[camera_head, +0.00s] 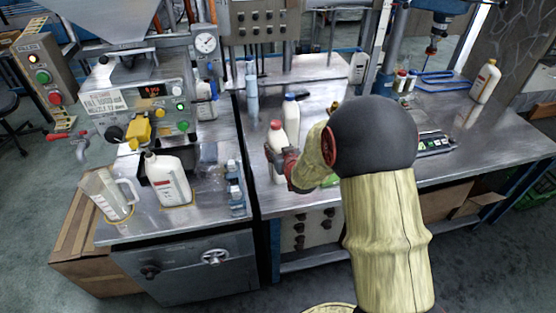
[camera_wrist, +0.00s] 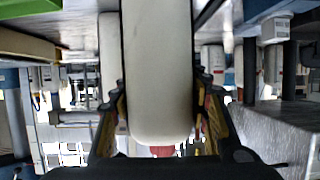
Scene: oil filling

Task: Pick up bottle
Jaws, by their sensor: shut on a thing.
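A white bottle with a red cap (camera_head: 277,138) stands about upright at the middle workbench in the head view. My gripper (camera_head: 281,160) is around its body, one finger on each side. In the wrist view the smooth white bottle (camera_wrist: 158,70) fills the middle between the two fingers (camera_wrist: 160,112), with a bit of red at its lower end. The gripper is shut on it. I cannot tell whether its base touches the bench. My arm hides part of the bench to its right.
A second white bottle with a dark blue cap (camera_head: 291,120) stands just behind. The left bench holds a clear jug (camera_head: 108,195), a white bottle (camera_head: 168,178) by the filling machine (camera_head: 140,100), and small blue bottles (camera_head: 235,190). Another white bottle (camera_head: 485,82) stands far right.

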